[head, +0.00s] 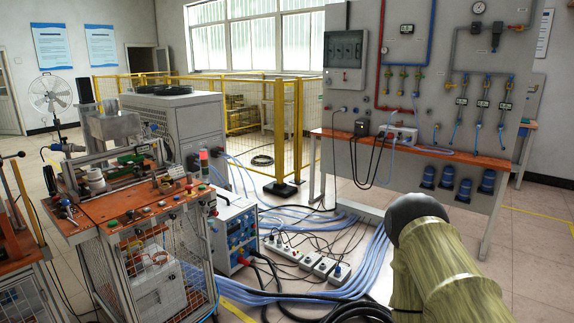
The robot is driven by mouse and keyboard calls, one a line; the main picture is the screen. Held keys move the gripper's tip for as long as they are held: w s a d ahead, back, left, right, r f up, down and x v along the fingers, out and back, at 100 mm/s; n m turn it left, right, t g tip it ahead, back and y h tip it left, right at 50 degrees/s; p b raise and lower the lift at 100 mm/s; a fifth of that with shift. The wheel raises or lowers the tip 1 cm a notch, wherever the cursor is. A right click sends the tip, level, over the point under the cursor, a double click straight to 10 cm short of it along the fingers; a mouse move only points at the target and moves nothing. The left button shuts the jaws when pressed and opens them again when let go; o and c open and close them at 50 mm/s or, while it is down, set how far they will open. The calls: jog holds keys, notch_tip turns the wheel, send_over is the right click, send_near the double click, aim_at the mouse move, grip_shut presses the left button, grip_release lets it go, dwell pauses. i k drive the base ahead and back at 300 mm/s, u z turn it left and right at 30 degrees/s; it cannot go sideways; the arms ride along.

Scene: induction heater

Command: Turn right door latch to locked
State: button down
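I cannot make out a right door latch for certain in the head view. The workbench (122,215) at left has an orange top with buttons and a wire-mesh enclosure (188,250) below it. Any latch on that mesh front is too small to tell. A grey wall box (345,78) on the upright panel has a dark-windowed front; I cannot tell a latch there. My gripper is not in view. A thick yellowish arm link of mine with a dark rounded end fills the lower right, well apart from the workbench.
Blue hoses (345,290), black cables and white power strips (305,258) lie on the floor between the workbench and the panel (395,190). A blue-fronted unit (236,235) stands beside the workbench. Yellow fencing (298,125) stands behind. Floor at far right is clear.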

aim_at(204, 210)
jog(key=z, duration=0.4)
jog(key=i, duration=2.1)
jog(key=u, duration=1.4)
jog(key=i, duration=0.65)
jog(key=z, duration=0.1)
jog(key=k, duration=0.85)
jog(key=u, duration=0.8)
